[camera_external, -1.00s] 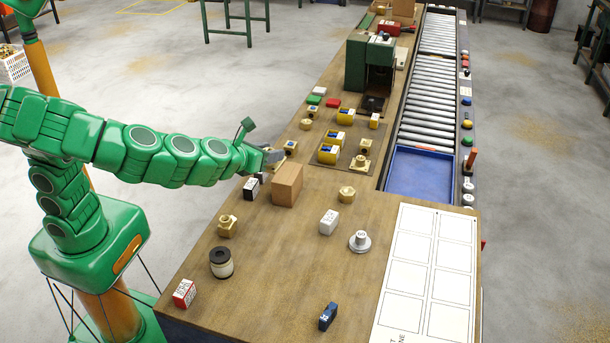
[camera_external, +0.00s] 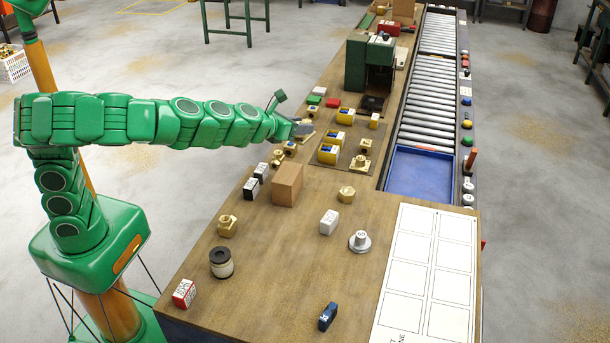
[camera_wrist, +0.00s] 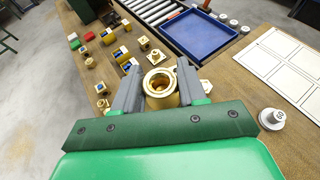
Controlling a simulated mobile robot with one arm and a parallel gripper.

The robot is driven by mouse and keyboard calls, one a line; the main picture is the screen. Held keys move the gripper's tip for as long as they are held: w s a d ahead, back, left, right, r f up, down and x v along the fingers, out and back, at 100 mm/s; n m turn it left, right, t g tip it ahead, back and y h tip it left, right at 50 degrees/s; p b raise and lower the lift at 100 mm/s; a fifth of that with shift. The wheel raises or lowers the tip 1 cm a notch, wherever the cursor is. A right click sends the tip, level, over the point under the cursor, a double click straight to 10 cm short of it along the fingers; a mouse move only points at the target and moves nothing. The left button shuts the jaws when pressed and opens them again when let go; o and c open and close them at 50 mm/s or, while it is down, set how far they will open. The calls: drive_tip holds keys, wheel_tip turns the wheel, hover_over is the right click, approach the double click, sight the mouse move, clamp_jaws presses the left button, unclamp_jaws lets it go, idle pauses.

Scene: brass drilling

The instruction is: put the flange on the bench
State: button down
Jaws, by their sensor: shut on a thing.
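My gripper (camera_wrist: 158,72) is shut on a brass part with a round rim and an open bore, which I take to be the flange (camera_wrist: 159,100). It sits between the two grey fingers, with the rim facing the wrist camera. In the external view my gripper (camera_external: 303,130) is over the left side of the wooden bench (camera_external: 275,290), near the mat; the held flange cannot be made out there. From these views I cannot tell how far the flange is above the bench top.
A cardboard box (camera_external: 287,184), a brass nut (camera_external: 346,194) and a silver stepped part (camera_external: 359,240) stand on the bench. Brass and yellow parts lie on a dark mat (camera_external: 334,167). A blue tray (camera_external: 420,172) is at the right. The front middle has bare wood.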

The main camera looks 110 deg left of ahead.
drive_tip(key=s+a+m+t+h, duration=0.2)
drive_tip(key=s+a, duration=0.4)
drive_tip(key=a, duration=0.7)
drive_tip(key=s+a+m+t+h, duration=0.15)
drive_tip(key=s+a, duration=0.45)
drive_tip(key=a, duration=0.6)
drive_tip(key=s+a+r+m+t+h, duration=0.1)
drive_tip(key=s+a+m+t, duration=0.15)
drive_tip(key=s+a, duration=0.55)
wheel_tip(320, 180, down, 18)
drive_tip(key=s+d+f+g, duration=0.1)
drive_tip(key=s+d, duration=0.1)
drive_tip(key=shift+h, duration=0.25)
drive_tip(key=shift+w+a+f, duration=1.1)
drive_tip(key=shift+a+f, duration=0.3)
drive_tip(key=shift+a, duration=0.35)
drive_tip(key=shift+w+a+f, duration=1.15)
drive_tip(key=shift+a+f, duration=0.25)
drive_tip(key=shift+a, duration=0.4)
drive_tip(key=shift+w+a+f, duration=1.1)
drive_tip(key=shift+a+f, duration=0.3)
drive_tip(key=shift+a, duration=0.35)
drive_tip(key=shift+w+a+f, duration=0.35)
drive_tip(key=shift+a+f, duration=0.15)
drive_tip(key=shift+f, duration=1.7)
